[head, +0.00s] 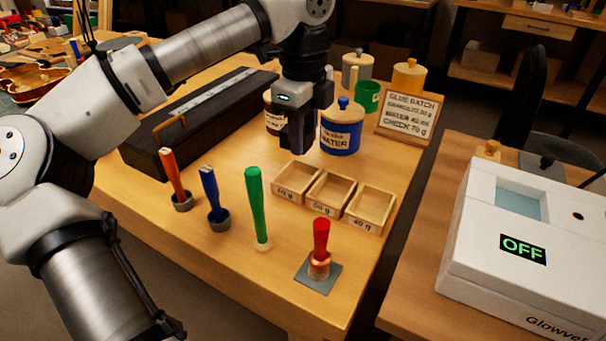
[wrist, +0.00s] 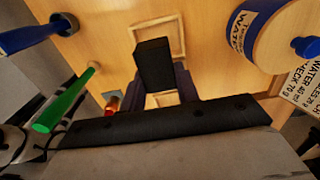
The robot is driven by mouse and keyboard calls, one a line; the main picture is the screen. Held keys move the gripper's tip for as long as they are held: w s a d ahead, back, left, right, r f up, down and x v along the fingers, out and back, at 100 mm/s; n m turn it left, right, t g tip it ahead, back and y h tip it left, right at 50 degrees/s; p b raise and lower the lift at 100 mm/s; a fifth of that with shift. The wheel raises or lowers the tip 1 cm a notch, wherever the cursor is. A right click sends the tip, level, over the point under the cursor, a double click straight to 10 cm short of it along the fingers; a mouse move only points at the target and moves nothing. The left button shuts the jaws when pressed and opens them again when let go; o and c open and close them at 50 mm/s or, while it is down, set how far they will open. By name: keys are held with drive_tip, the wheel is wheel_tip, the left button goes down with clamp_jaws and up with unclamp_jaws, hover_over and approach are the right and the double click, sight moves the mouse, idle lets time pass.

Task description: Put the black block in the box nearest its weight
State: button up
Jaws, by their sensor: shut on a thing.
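A black block (wrist: 153,63) is held between the fingers of my gripper (wrist: 161,85) in the wrist view. In the head view my gripper (head: 296,138) is above the table, behind the row of boxes, and the block is hard to tell from the dark fingers. Three open wooden boxes stand side by side: a left box (head: 290,196) with a small label that is hard to read, a middle box (head: 322,208) marked 50 g, and a right box (head: 362,224) marked 40 g. They look empty. The block's weight is not readable in either view.
A blue water jar (head: 340,140) stands right of my gripper, before a recipe board (head: 409,114). Orange (head: 170,170), blue (head: 211,190), green (head: 256,200) and red (head: 321,238) handled tools stand in front. A white device (head: 530,260) reading OFF is on the right table.

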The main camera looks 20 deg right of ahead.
sight(303, 186)
wheel_tip(303, 186, down, 9)
drive_tip(key=shift+r, duration=0.2)
drive_tip(key=shift+b, duration=0.3)
drive_tip(key=shift+f, duration=0.2)
drive_tip(key=o, duration=0.8)
drive_tip(key=shift+c, duration=0.2)
drive_tip(key=shift+r, duration=0.15)
